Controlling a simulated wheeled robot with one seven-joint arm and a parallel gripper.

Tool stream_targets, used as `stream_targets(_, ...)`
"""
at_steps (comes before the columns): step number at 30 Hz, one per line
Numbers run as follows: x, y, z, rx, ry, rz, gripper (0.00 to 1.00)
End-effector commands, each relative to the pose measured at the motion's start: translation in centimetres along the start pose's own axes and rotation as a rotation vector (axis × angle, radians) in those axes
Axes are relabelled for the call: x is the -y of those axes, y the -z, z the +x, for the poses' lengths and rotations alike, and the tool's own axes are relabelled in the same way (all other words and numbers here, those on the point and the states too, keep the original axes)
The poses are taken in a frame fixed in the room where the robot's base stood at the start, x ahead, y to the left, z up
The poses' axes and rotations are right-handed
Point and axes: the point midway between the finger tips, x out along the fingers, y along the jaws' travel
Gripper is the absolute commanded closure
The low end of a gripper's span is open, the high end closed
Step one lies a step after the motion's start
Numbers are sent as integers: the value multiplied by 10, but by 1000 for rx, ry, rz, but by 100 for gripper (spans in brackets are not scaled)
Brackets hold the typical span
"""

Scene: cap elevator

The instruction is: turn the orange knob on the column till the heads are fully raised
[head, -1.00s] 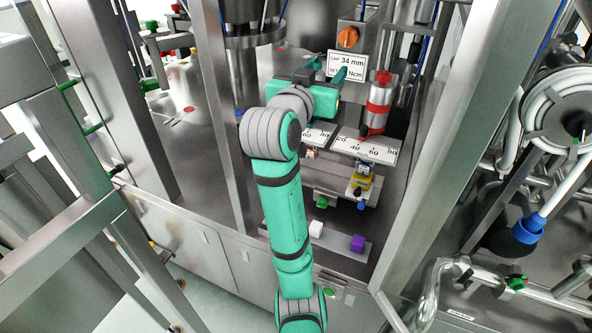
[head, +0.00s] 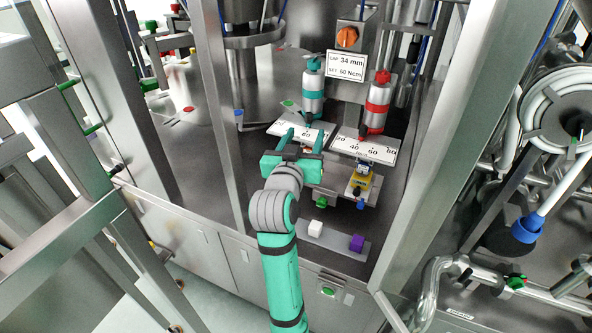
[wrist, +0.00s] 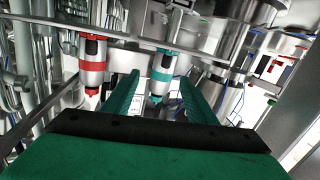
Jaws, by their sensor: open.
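The orange knob (head: 347,37) sits on the grey box of the column (head: 360,27), above the white sign, in the head view. My gripper (head: 302,140) is well below it, over the front of the left scale plate, with its two fingers apart and nothing visible between them. The teal-banded head (head: 313,90) and red-banded head (head: 378,100) hang above the scale plates. In the wrist view the teal-banded head (wrist: 162,72) shows beyond the gap of my gripper (wrist: 158,85), and the red-banded head (wrist: 92,66) is left of the fingers. The knob cannot be made out there.
The white sign (head: 346,67) reads cap 34 mm, set 60 Ncm. The left scale plate (head: 313,128) and right scale plate (head: 368,148) lie below the heads. Steel frame posts (head: 430,150) flank the opening.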

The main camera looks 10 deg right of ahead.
Motion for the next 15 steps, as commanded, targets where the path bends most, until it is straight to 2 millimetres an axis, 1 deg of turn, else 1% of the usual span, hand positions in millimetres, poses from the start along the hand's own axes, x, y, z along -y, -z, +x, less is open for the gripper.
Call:
stream_targets(1, 3, -10, -2, 5, 9, -4, 48)
stream_targets(9, 14, -52, -15, 14, 50, -16, 48)
stream_targets(15, 19, -74, -23, 17, 70, -23, 48)
